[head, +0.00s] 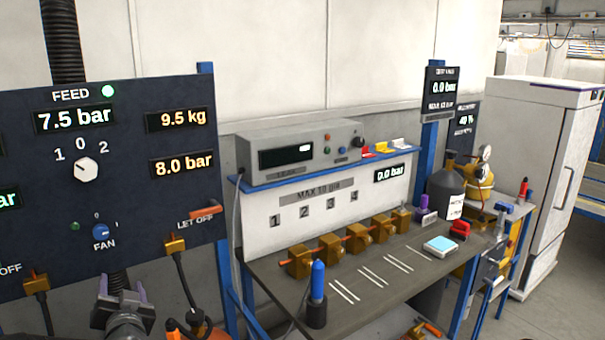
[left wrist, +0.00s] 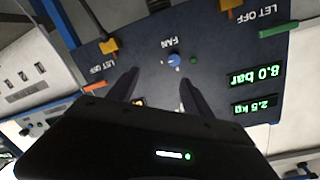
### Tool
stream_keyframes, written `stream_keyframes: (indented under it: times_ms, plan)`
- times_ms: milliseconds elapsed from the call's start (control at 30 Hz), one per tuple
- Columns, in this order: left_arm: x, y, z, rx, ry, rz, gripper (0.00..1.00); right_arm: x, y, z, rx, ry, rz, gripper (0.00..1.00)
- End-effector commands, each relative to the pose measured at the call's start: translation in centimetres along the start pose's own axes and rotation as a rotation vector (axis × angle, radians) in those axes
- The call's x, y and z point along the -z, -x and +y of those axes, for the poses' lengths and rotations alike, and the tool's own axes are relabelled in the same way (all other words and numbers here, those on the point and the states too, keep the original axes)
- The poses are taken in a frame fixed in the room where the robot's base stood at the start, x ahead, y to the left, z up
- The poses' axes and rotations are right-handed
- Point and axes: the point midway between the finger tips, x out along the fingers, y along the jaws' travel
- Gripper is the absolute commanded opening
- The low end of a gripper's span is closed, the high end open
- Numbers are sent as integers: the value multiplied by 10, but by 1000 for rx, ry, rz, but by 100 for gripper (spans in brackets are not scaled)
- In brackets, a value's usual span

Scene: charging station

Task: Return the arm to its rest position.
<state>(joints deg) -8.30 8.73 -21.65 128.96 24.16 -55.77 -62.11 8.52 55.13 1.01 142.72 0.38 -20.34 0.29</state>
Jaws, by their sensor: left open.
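My left gripper (head: 122,288) shows at the bottom left of the head view, in front of the lower part of the dark control panel (head: 130,130). Its fingers are apart with nothing between them. In the left wrist view the open fingers (left wrist: 156,85) point at the panel, which appears upside down. The blue FAN knob (left wrist: 173,60) is just beyond the fingertips and apart from them. The FAN knob also shows in the head view (head: 101,232), above the gripper. My right gripper is not in view.
Right of the panel stands a workbench (head: 390,285) with several brass blocks, a blue-topped tool (head: 317,295) and white strips. A blue shelf (head: 330,167) above holds a grey meter (head: 300,148). A dark gas cylinder (head: 445,195) and a white cabinet (head: 545,170) stand farther right.

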Motion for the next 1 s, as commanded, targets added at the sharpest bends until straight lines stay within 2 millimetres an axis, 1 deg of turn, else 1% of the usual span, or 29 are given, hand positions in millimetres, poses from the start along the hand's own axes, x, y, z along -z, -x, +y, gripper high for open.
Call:
stream_keyframes:
  times_ms: [167, 200, 267, 367, 400, 467, 500, 567, 600, 667, 700, 767, 800, 833, 867, 900, 1000]
  plan:
    - [-9, 11, 50, -149, 150, -32, 59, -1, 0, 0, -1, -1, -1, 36]
    - [-14, 14, 65, -189, 178, -49, 59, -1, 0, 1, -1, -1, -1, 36]
    - [-23, 22, 88, -249, 218, -80, 59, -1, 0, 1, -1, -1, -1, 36]
    - [-44, 38, 131, -357, 284, -153, 59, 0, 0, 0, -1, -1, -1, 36]
    - [-57, 48, 152, -407, 309, -197, 59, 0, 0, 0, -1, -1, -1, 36]
    - [-79, 67, 185, -485, 346, -275, 59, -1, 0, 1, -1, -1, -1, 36]
    - [-97, 83, 208, -538, 370, -338, 59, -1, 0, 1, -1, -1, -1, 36]
    - [-126, 110, 240, -613, 399, -444, 59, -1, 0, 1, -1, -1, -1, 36]
    - [-145, 131, 259, -658, 413, -516, 59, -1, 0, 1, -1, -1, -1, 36]
    - [-174, 164, 284, -718, 430, -630, 59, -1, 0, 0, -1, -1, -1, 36]
    - [-193, 187, 298, -755, 437, -707, 59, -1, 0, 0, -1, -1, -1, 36]
    - [-221, 225, 316, -805, 439, -826, 59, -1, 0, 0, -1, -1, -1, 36]
    - [-239, 251, 326, -835, 437, -904, 59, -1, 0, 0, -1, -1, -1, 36]
    - [-252, 271, 332, -857, 431, -960, 59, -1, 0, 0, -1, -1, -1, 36]
    - [-264, 291, 337, -879, 423, -1013, 59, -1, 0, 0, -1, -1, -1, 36]
    - [-278, 316, 342, -905, 411, -1078, 59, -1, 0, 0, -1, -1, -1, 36]
    - [-306, 370, 350, -971, 370, -1201, 59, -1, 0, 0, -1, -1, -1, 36]
